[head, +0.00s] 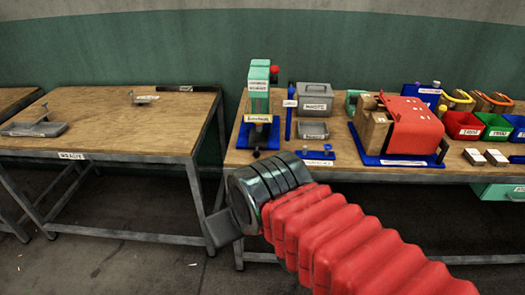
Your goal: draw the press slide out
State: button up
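A green and white upright press (259,93) stands on a blue base (244,136) at the left end of the right workbench. It has labels, a red knob (274,69) and a dark round knob low at its front. A larger red and wooden machine (413,128) sits on another blue base (402,160) to the right. I cannot tell for certain which part is the press slide. My arm, in red bellows, reaches up from the lower right. My gripper (222,229) shows only as a grey end piece below the bench's front edge, apart from the press; its fingertips are not clear.
A grey box (314,98), a small grey bin (313,130) and a blue post (289,113) stand right of the press. Red (463,125) and green (494,127) bins sit far right. The left workbench (120,115) is mostly clear, with a gap between benches.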

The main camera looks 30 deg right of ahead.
aim_at(258, 136)
jog(key=z, duration=0.05)
jog(key=i, duration=1)
jog(key=u, duration=0.05)
